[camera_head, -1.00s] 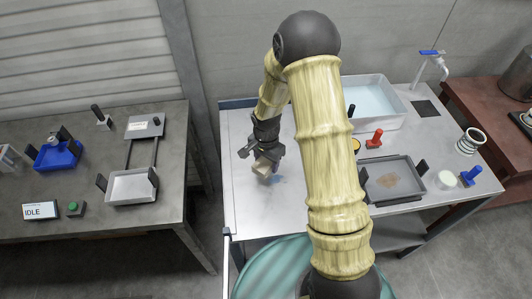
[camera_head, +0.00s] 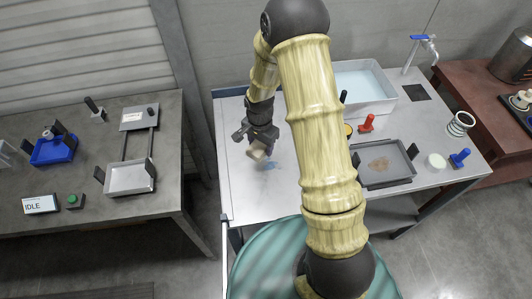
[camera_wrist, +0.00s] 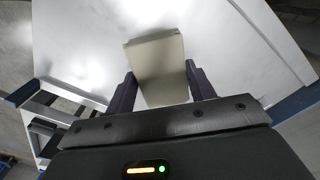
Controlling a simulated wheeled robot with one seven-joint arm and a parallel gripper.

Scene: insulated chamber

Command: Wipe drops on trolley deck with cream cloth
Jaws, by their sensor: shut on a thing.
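The cream cloth (camera_head: 257,154), a small folded pad, is held in my gripper (camera_head: 259,143) over the left part of the grey-white trolley deck (camera_head: 240,190). A small bluish wet patch (camera_head: 272,166) lies on the deck just right of and below the cloth. In the wrist view the cloth (camera_wrist: 160,65) sits between the two dark fingers of my gripper (camera_wrist: 160,88), with the pale deck (camera_wrist: 85,45) behind it. I cannot tell whether the cloth touches the deck. My arm hides part of the deck's middle.
On the deck's right are a grey tray (camera_head: 408,157) with a brown stain, a red-handled tool (camera_head: 367,123), a blue-handled tool (camera_head: 460,158) and a striped cup (camera_head: 461,123). A water basin (camera_head: 390,97) stands behind. A separate bench (camera_head: 85,222) is at left.

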